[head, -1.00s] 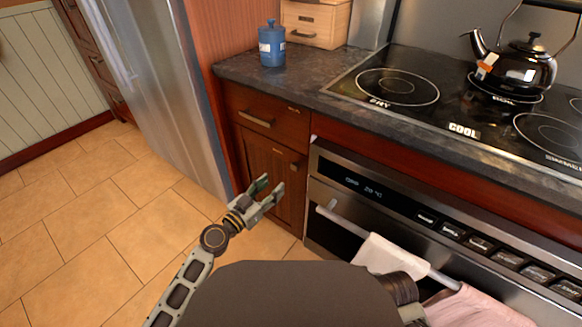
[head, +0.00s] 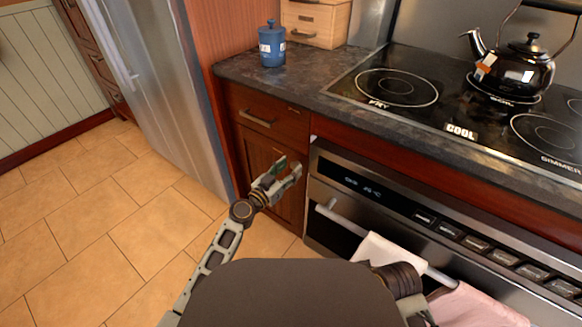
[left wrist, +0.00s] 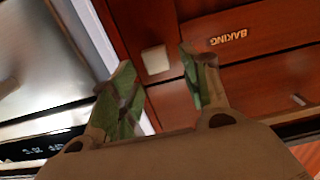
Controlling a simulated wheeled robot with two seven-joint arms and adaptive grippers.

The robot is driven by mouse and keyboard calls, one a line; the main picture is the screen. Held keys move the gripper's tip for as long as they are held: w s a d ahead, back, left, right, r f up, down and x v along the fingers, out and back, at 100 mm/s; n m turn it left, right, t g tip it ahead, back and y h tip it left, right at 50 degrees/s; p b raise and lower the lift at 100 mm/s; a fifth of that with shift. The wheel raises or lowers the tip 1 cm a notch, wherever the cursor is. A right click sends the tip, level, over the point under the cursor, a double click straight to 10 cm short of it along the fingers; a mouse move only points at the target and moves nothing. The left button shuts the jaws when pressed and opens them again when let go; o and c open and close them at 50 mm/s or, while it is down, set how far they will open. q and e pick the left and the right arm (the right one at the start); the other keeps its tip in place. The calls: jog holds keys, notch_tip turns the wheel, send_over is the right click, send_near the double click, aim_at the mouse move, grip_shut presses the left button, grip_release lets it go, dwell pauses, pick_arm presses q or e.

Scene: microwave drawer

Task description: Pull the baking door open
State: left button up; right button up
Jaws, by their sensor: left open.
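The baking door is the red-brown cabinet door (head: 255,152) below a drawer, left of the oven. In the left wrist view the door (left wrist: 265,45) carries an upside-down "BAKING" label. A small pale square knob (left wrist: 156,60) shows on it, between the fingertips in the picture; I cannot tell whether they touch it. My left gripper (head: 287,168) is open and empty in front of the door's upper right part, and it covers the knob in the head view. The left wrist view also shows its two spread fingers (left wrist: 157,66). The door looks shut. My right gripper is not in view.
The drawer with a bar handle (head: 256,118) is above the door. The oven (head: 330,195) with its towel-hung rail (head: 338,219) stands close on the right. A steel fridge (head: 165,90) is on the left. Tiled floor (head: 80,220) is clear at the left.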

pick_arm(q)
jog(key=shift+w+d, duration=0.4)
jog(key=shift+w, duration=0.15)
jog(key=shift+c, duration=0.2)
grip_shut()
